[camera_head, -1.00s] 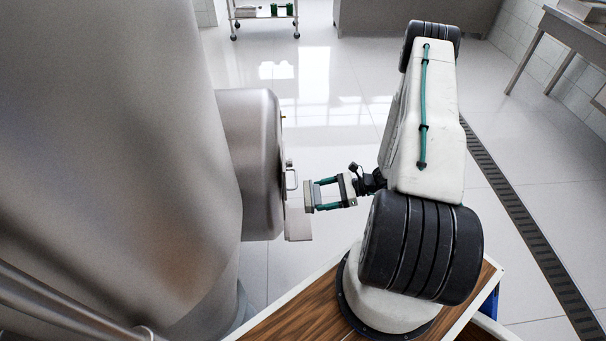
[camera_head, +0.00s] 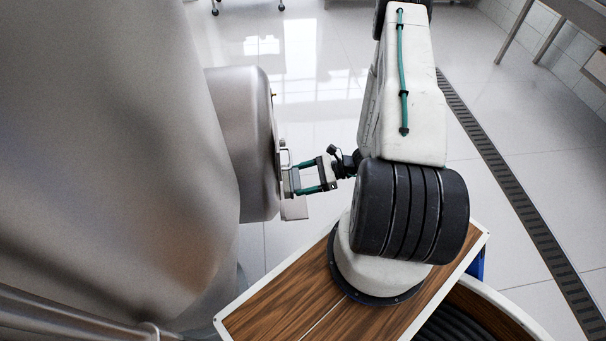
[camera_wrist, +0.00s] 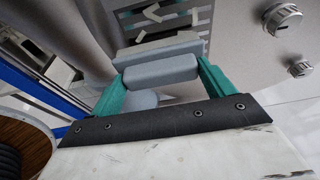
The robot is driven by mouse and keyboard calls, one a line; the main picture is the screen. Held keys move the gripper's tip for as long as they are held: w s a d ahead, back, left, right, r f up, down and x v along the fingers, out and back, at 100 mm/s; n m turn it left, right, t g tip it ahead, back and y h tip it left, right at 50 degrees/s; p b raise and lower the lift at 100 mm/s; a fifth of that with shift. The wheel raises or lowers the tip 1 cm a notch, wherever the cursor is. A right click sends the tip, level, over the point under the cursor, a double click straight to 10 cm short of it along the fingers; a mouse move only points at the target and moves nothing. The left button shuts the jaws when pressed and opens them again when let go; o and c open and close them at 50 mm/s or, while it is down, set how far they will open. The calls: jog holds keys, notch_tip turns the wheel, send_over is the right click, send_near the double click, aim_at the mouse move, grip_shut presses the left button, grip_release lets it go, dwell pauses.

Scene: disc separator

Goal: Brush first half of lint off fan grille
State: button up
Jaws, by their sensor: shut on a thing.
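My gripper (camera_head: 297,181) has teal fingers and is shut on a grey brush, which shows between the fingers in the wrist view (camera_wrist: 160,68). The fan grille (camera_wrist: 186,20) is a dark slatted opening in a metal face, just beyond the brush. Several pale strips of lint (camera_wrist: 152,12) lie across its slats. The brush covers the lower part of the grille, and I cannot tell whether its bristles touch it. In the head view my gripper is close to the front of the round metal housing (camera_head: 240,145); the grille face is turned away there.
A large metal drum (camera_head: 110,150) fills the left. Two round knobs, one upper (camera_wrist: 282,18) and one lower (camera_wrist: 300,68), stick out right of the grille. A handle (camera_head: 285,157) juts from the housing front. Tiled floor (camera_head: 310,90) is open behind; a drain channel (camera_head: 520,205) runs along the right.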

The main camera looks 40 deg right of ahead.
jog(key=o, duration=1)
jog(key=c, duration=1)
jog(key=shift+r, duration=0.15)
